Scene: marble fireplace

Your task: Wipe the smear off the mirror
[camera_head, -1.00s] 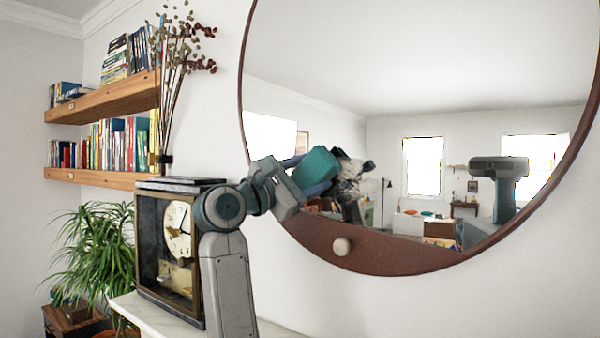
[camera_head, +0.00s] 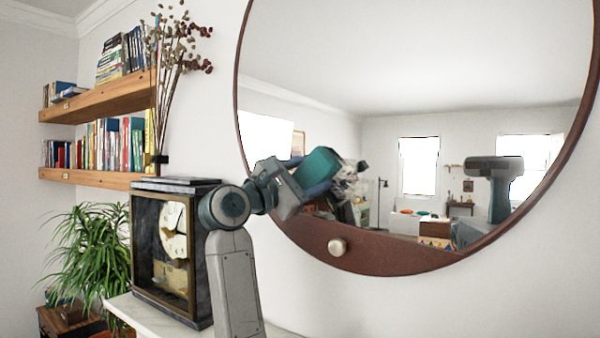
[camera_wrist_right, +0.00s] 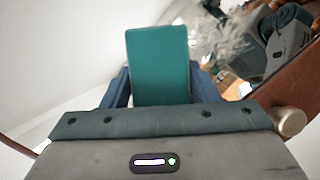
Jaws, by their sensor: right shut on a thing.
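The round mirror (camera_head: 400,262) has a brown rim and hangs on the white wall. My right gripper (camera_head: 318,172) is at its lower left part, shut on a teal block-shaped wiper (camera_head: 320,163). The wiper also shows in the right wrist view (camera_wrist_right: 158,62), between the blue fingers. A greyish, streaky smear (camera_wrist_right: 222,45) shows on the glass to the right of the wiper in that view. In the head view a pale mottled patch (camera_head: 350,172) lies just right of the wiper, partly hidden by it. I cannot tell whether the wiper touches the glass. My left gripper is not in view.
A glass-fronted clock (camera_head: 168,258) stands on the marble mantel (camera_head: 150,318) beside my right arm. Dried stems (camera_head: 170,95), book shelves (camera_head: 100,98) and a plant (camera_head: 85,255) are at left.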

